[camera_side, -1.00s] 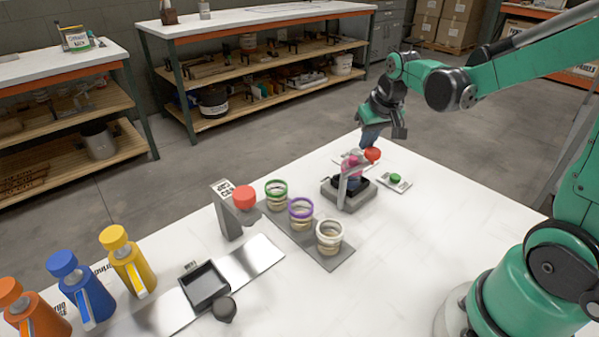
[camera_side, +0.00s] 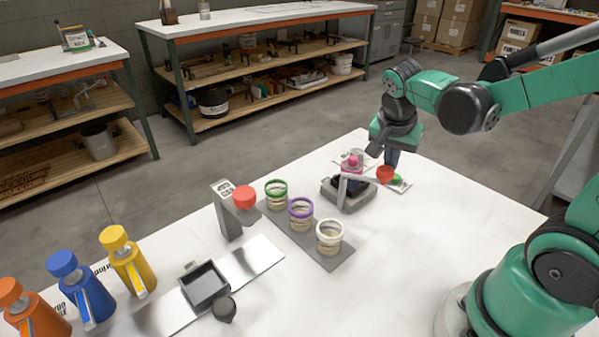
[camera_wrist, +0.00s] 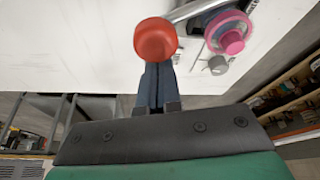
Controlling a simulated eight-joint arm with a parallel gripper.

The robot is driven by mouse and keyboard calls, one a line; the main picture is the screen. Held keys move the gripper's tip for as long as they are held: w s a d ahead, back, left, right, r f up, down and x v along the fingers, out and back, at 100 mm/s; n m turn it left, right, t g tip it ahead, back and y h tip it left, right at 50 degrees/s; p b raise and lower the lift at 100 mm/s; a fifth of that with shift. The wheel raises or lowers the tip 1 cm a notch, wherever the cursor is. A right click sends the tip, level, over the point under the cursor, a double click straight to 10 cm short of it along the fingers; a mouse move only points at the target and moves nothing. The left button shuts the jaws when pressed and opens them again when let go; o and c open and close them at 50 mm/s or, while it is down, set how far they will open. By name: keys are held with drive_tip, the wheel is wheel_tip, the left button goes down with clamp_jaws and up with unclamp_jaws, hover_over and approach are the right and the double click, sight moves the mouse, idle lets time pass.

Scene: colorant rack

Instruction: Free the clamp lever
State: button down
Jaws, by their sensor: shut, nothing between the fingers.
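The clamp lever (camera_side: 362,178) is a grey bar that runs out to the right from the upright of a dark grey clamp base (camera_side: 358,204). A red ball knob (camera_side: 385,174) is at its end. The pink top (camera_wrist: 231,38) is to the right there.
A green button (camera_side: 397,181) on a plate is partly hidden behind the knob. Left of the clamp, a grey strip holds several ringed cups (camera_side: 329,236). A grey stand with a red knob (camera_side: 244,197) is further left. The table's front middle is clear.

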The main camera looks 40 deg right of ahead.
drive_tip(key=a+m, duration=0.1)
drive_tip(key=m, duration=0.1)
drive_tip(key=s+a+m+g, duration=0.1)
drive_tip(key=shift+s+a+m, duration=0.1)
drive_tip(key=shift+s+m, duration=0.15)
drive_tip(key=shift+m, duration=0.15)
drive_tip(key=shift+s+a, duration=0.2)
drive_tip(key=shift+a, duration=0.3)
wheel_tip(320, 180, up, 10)
drive_tip(key=f, duration=0.1)
hover_over(392, 178)
drive_tip(key=shift+r, duration=0.25)
idle(0.5)
